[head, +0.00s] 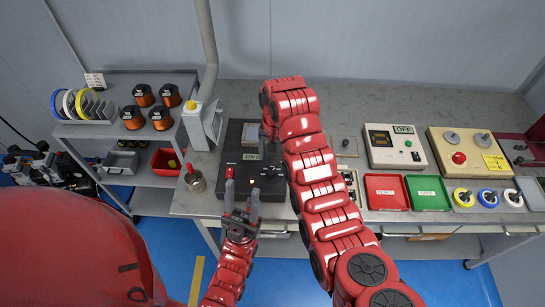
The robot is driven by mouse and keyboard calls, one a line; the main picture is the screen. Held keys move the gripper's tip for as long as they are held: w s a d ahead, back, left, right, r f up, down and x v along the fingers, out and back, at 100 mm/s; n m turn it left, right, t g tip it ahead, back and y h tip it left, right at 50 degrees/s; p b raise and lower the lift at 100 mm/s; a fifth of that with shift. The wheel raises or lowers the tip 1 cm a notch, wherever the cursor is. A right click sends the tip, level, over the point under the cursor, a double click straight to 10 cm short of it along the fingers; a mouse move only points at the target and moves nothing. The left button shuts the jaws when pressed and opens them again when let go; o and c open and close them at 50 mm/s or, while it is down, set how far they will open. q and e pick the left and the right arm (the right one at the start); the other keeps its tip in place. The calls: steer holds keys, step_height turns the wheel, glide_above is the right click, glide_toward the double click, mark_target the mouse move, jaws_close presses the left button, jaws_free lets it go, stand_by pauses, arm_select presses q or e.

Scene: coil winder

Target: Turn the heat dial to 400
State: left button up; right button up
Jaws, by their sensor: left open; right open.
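A black device (233,147) on the bench has a small green readout, a red switch and dark knobs on its front part. I cannot tell which control is the heat dial, and no scale figures are legible. My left gripper (241,191) is open, its two fingers pointing away from me at the black device's front edge. I see nothing between its fingers. My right gripper (268,130) is over the black device's back right part, mostly hidden by my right arm. That arm also covers the device's right side.
A white control box (395,155) with an OFF sign and a beige box (470,160) with a red button stand to the right. Red (386,203) and green (428,206) trays lie before them. A metal pot (195,180) stands at left. The bench's back is clear.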

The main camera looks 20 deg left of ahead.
step_height(320, 180, up, 11)
steer(key=p, duration=0.9)
steer(key=shift+d+f, duration=0.15)
steer(key=shift+d, duration=0.1)
